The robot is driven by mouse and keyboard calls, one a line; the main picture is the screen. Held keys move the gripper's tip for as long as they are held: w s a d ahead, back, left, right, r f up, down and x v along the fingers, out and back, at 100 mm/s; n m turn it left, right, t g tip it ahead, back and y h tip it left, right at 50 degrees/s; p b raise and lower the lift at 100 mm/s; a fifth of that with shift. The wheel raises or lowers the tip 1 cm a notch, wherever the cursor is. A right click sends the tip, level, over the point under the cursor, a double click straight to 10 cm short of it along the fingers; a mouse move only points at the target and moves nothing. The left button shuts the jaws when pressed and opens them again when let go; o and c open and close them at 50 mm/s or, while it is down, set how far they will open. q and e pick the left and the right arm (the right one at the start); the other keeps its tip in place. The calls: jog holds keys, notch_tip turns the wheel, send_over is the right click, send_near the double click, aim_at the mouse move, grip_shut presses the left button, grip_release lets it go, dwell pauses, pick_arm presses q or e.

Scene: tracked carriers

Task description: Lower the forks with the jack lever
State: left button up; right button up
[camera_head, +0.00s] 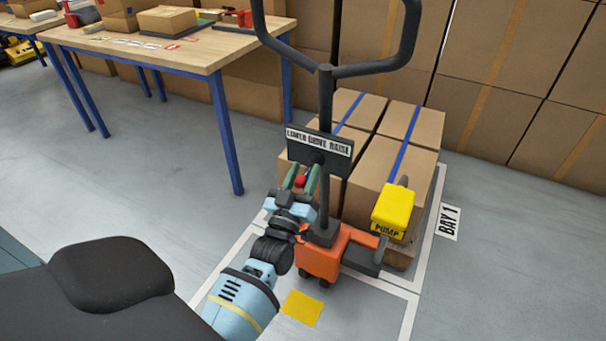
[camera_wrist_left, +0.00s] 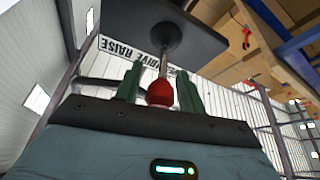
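The orange pallet jack (camera_head: 321,254) stands in front of a pallet of brown boxes, its black handle upright. A dark plate on the handle is lettered LOWER DRIVE RAISE (camera_head: 319,142). The jack lever, a thin rod with a red knob (camera_head: 300,181), comes out of that plate; in the left wrist view the knob (camera_wrist_left: 160,93) hangs between my green fingers. My left gripper (camera_head: 302,178) is open around the knob, with narrow gaps at its sides. The forks are hidden under the load. My right gripper is not in view.
A yellow PUMP pedal (camera_head: 393,210) sits right of the jack. Strapped boxes (camera_head: 392,165) stand inside white floor lines by a BAY 1 sign (camera_head: 449,221). A wooden table (camera_head: 190,52) with blue legs is at the back left. Grey floor between is clear.

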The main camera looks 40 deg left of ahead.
pick_arm(q)
jog(key=shift+o, duration=0.4)
jog(key=shift+s, duration=0.1)
jog(key=shift+s+f, duration=0.15)
jog(key=shift+s, duration=0.05)
jog(key=v, duration=0.7)
jog(key=shift+s+d, duration=0.1)
jog(key=shift+s, duration=0.05)
